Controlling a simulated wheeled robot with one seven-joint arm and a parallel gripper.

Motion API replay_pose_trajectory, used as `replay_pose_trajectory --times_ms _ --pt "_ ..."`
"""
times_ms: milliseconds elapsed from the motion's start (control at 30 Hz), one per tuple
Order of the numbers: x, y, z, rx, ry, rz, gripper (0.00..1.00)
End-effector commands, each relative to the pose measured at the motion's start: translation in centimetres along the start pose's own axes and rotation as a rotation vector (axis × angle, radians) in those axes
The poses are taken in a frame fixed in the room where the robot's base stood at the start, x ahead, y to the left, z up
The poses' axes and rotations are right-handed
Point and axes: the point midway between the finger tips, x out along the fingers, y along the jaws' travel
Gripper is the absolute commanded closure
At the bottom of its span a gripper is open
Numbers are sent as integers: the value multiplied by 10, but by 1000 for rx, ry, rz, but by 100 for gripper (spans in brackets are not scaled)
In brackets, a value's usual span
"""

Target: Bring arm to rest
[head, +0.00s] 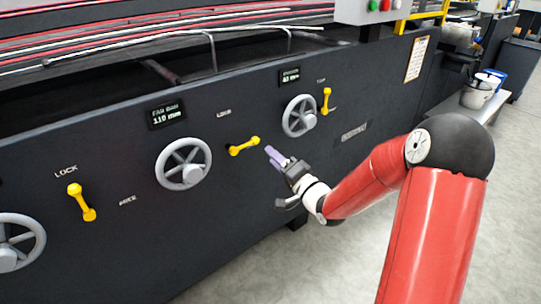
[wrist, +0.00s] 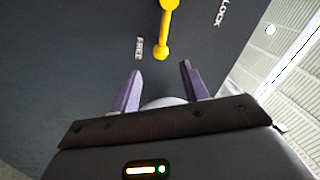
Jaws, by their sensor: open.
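My gripper (head: 273,156) is at the end of my red arm, in front of the dark machine panel (head: 240,210) in the head view. In the wrist view its two purple fingers (wrist: 160,82) stand apart with nothing between them. A yellow lock lever (head: 244,146) is just up and left of the fingertips in the head view, tilted with its right end higher. In the wrist view this yellow lever (wrist: 164,30) is beyond the fingertips, apart from them, near the words FREE and LOCK.
Grey handwheels (head: 183,163) and (head: 299,116) stick out from the panel, with more yellow levers (head: 81,202) and (head: 326,100). Small displays sit above the wheels. Buckets (head: 478,92) stand on a bench at the right. The floor (head: 290,270) below my arm is clear.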

Motion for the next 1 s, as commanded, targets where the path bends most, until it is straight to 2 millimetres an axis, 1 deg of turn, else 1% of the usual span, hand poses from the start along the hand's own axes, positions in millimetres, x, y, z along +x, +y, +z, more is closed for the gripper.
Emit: replay_pose_trajectory --times_ms 233,333,467,567,667,767,800,867,900,967,1000 --pt "0 0 0 -4 -1 3 55" --pt "1 -2 0 -54 -8 46 55" --pt "-2 -4 -3 -236 -31 216 55" --pt "-17 -10 -12 -428 -55 410 55" --pt "-44 -21 -23 -589 -82 610 55" --pt "-79 -38 -30 -703 -121 793 55" --pt "-96 -46 -30 -735 -141 861 55" --pt "-122 -59 -29 -769 -179 953 55" --pt "-140 -68 -26 -782 -210 1008 55" --pt "-168 -82 -18 -790 -265 1078 55" --pt "-187 -91 -10 -788 -307 1116 55"
